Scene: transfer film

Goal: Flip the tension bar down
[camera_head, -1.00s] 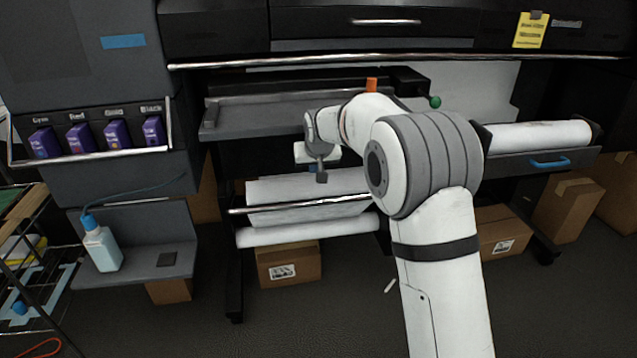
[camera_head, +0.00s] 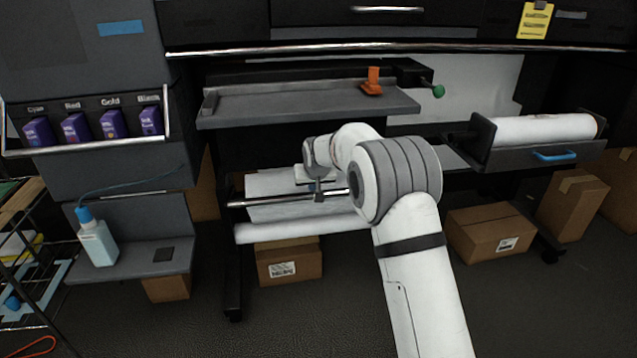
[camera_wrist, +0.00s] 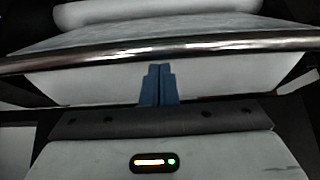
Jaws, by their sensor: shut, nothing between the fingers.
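The tension bar is a shiny silver rod (camera_head: 245,203) across the front of the printer's lower part, with white film behind it. In the wrist view the bar (camera_wrist: 75,56) runs across the whole picture. My gripper (camera_head: 317,192) is at the bar, near the middle of its visible length. In the wrist view its blue fingers (camera_wrist: 159,72) are together and empty, with their tips just short of the bar's lower edge. I cannot tell whether they touch it. My arm hides the right part of the bar in the head view.
A white film roll (camera_head: 285,231) lies below the bar. A grey shelf (camera_head: 290,108) with an orange clip (camera_head: 372,82) is above. Another roll (camera_head: 545,128) sits in a holder to the right. Cardboard boxes (camera_head: 290,266) stand underneath. A bottle (camera_head: 98,242) is on the left ledge.

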